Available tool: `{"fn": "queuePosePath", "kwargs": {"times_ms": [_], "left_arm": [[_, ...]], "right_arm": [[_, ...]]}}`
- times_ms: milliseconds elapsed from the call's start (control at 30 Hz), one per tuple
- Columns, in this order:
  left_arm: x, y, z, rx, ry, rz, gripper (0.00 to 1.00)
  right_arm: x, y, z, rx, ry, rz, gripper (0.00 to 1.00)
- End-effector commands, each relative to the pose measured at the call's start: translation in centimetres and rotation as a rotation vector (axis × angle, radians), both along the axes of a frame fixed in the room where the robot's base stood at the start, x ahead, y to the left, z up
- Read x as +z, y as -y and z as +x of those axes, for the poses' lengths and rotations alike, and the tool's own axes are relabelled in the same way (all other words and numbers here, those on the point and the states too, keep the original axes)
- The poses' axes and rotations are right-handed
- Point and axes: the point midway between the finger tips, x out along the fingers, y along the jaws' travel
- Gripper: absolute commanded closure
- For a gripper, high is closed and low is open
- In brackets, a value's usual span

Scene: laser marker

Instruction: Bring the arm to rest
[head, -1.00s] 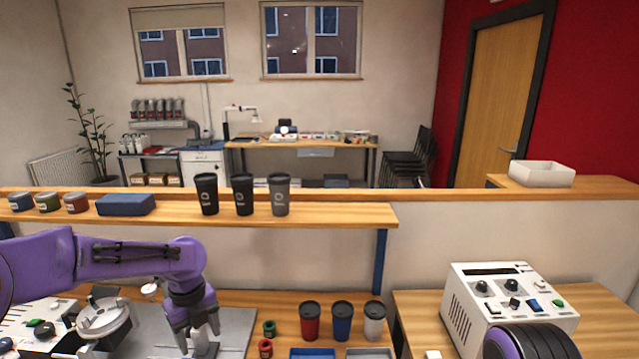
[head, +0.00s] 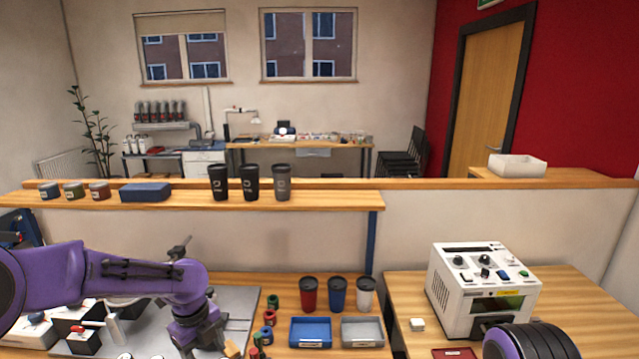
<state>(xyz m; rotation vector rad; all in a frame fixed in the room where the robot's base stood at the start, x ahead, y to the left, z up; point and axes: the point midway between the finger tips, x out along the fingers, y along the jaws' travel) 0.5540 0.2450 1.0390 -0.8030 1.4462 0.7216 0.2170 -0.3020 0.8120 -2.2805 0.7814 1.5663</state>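My purple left arm comes in from the left and bends downward at the wrist. Its dark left gripper (head: 205,348) hangs over the grey plate (head: 238,312) on the workbench, close to the bottom edge of the head view. Its fingertips are too small and cut off to show whether they are open or shut, and I see nothing clearly held. A round black and purple part of my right arm shows at the bottom right.
Red, blue and white cups (head: 338,294) stand behind blue and grey trays (head: 310,345). Small coloured rings lie right of my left gripper. A white machine (head: 458,295) stands on the right table. A shelf (head: 330,200) with dark cups runs above the bench.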

Motion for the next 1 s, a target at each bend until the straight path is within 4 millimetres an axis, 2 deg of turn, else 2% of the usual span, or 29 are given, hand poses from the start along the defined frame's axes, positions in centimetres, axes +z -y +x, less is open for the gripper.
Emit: {"fn": "queuePosePath", "kwargs": {"times_ms": [267, 367, 467, 567, 600, 700, 833, 1000], "left_arm": [[-7.2, 2.2, -2.9, 0.363, -0.012, -0.079, 0.35], [-10.6, 3.1, -4.8, 0.567, -0.02, -0.112, 0.35], [-14.4, 3.7, -7.5, 0.825, -0.03, -0.142, 0.35], [-18.8, 3.8, -11.9, 1.183, -0.035, -0.166, 0.35], [-20.5, 3.5, -14.1, 1.35, -0.03, -0.171, 0.35], [-23.3, 2.0, -19.5, 1.756, 0.015, -0.181, 0.35], [-24.5, -0.5, -25.4, 2.165, 0.117, -0.198, 0.35], [-23.7, -4.0, -31.7, 2.554, 0.295, -0.247, 0.35]], "right_arm": [[0.0, 0.0, 0.0, 0.0, 0.001, -0.001, 1.0], [0.0, 0.0, 0.0, 0.0, 0.0, 0.0, 1.0], [0.0, 0.0, 0.0, 0.0, 0.0, 0.0, 1.0], [0.0, 0.0, 0.0, 0.0, 0.0, 0.0, 1.0], [0.0, 0.0, 0.0, 0.0, 0.0, 0.0, 1.0], [0.0, 0.0, 0.0, 0.0, 0.0, 0.0, 1.0], [0.0, 0.0, 0.0, 0.0, 0.0, 0.0, 1.0], [0.0, 0.0, 0.0, 0.0, 0.0, 0.0, 1.0]]}}
